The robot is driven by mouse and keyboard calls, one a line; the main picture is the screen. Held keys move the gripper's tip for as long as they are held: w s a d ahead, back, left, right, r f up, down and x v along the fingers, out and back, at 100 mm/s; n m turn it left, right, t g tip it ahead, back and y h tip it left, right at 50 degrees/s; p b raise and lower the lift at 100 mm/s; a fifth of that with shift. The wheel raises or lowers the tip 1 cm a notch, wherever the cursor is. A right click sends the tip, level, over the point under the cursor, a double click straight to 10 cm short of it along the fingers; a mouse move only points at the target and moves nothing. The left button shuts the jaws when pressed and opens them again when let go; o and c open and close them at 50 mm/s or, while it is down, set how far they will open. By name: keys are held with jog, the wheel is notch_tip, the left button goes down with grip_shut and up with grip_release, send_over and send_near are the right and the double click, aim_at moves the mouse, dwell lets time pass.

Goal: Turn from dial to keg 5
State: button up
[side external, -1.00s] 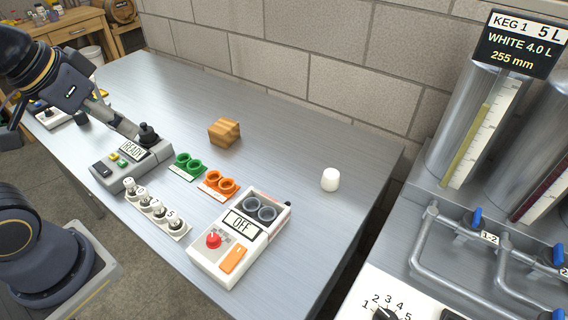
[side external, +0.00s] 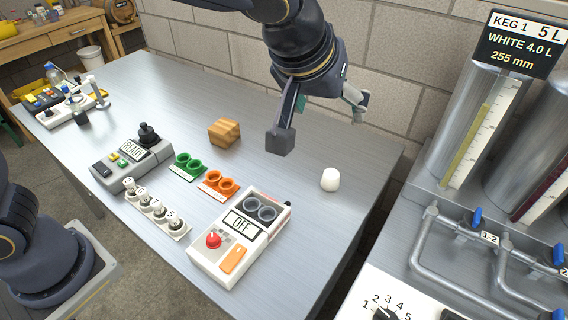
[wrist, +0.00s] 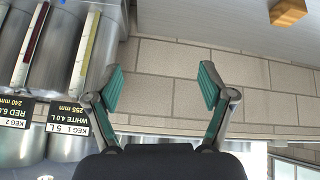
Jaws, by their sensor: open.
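The from dial (side external: 385,314) is a dark knob on a white panel at the bottom edge of the side view, with numbers 1 to 5 around it. Its lower part is cut off, so I cannot tell its pointer's setting. Keg 1 (side external: 462,125) is a metal tank at the right, with a sign (side external: 523,45) reading white 4.0 L. Keg 5 is not identifiable. My gripper (side external: 318,122) is open and empty, high above the back of the bench, well up and left of the dial. In the wrist view its green-padded fingers (wrist: 160,88) are spread, facing the wall.
Pipes with blue-handled valves (side external: 477,217) stand between the kegs and the dial panel. The bench's back right is mostly clear.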

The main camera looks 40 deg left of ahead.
jog(key=s+d+f+m+g, duration=0.1)
jog(key=s+d+f, duration=0.15)
jog(key=d, duration=0.25)
jog(key=s+d+f+m+h, duration=0.1)
jog(key=d+f, duration=0.2)
jog(key=d, duration=0.2)
jog(key=s+d+f+m+g, duration=0.1)
jog(key=s+d+f, duration=0.1)
jog(key=d+f, duration=0.15)
jog(key=m+g, duration=0.1)
jog(key=m, duration=0.1)
send_near(391, 316)
jog(key=x, duration=0.9)
jog(key=shift+c, duration=0.3)
jog(key=c, duration=1.1)
